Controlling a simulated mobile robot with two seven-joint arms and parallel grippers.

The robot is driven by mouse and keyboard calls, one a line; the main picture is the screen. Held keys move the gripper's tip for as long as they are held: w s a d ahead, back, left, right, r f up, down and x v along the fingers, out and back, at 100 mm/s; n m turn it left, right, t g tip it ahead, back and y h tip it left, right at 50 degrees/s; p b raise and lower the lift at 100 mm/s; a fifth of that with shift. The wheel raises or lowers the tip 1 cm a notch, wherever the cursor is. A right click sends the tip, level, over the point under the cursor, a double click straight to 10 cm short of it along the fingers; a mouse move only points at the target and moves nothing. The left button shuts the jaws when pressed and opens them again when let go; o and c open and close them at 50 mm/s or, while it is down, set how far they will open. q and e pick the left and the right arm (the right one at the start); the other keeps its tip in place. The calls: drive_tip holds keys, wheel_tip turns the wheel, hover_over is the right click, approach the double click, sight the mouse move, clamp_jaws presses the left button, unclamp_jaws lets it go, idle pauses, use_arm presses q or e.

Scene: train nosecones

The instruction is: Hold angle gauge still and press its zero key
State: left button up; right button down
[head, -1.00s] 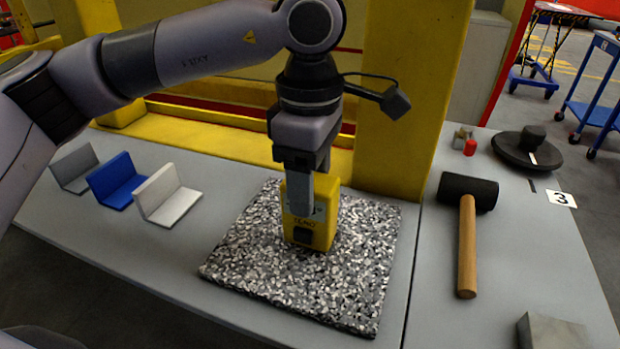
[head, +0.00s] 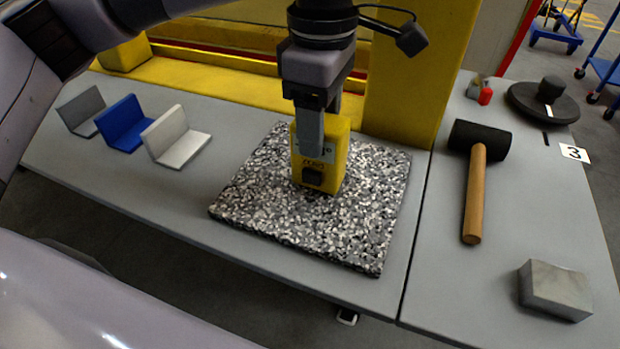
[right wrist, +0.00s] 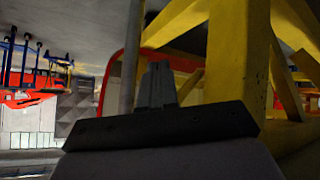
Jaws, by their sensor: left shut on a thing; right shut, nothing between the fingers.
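The yellow angle gauge (head: 334,165) stands upright on the speckled stone plate (head: 300,222) in the head view. Its dark zero key (head: 312,177) faces me, below a printed label. My left gripper (head: 311,150) comes down from above and is shut on the gauge, its finger covering part of the front face and display. My right gripper (right wrist: 157,85) shows in the right wrist view, its fingers together with nothing between them. It points at yellow beams, away from the gauge. A pale part of my body fills the lower left of the head view.
Grey, blue and white angle brackets (head: 124,124) stand left of the plate. A black-headed mallet (head: 476,180), a metal block (head: 555,290), a round black weight (head: 543,102) and a small red item (head: 485,96) lie on the right. A yellow post (head: 415,80) rises behind the plate.

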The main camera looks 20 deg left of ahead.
drive_tip(key=w+d+r+n, duration=0.2)
drive_tip(key=w+d+r, duration=0.7)
drive_tip(key=r, duration=0.4)
drive_tip(key=w+a+r+y, duration=0.1)
drive_tip(key=a+r, duration=0.1)
drive_tip(key=r, duration=0.6)
drive_tip(key=w+a+r+y, duration=0.1)
drive_tip(key=a+r, duration=0.2)
drive_tip(key=r, duration=0.5)
drive_tip(key=s+a+r+n+g+y, duration=0.15)
drive_tip(key=s+a, duration=0.25)
drive_tip(key=a, duration=0.5)
drive_tip(key=s+a+r+n+g, duration=0.15)
drive_tip(key=s+a, duration=0.25)
drive_tip(key=a, duration=0.5)
drive_tip(key=s+a+r+n+g, duration=0.1)
drive_tip(key=s+a+r+g, duration=0.3)
drive_tip(key=a, duration=0.6)
drive_tip(key=s+a+n+t+h, duration=0.1)
drive_tip(key=s+a, duration=0.4)
drive_tip(key=s, duration=0.6)
drive_tip(key=s+a+n+t+h, duration=0.1)
drive_tip(key=s+a+t, duration=0.1)
drive_tip(key=s+a, duration=0.4)
drive_tip(key=s, duration=0.5)
drive_tip(key=shift+a+r+n+t, duration=0.15)
drive_tip(key=shift+n+t, duration=0.25)
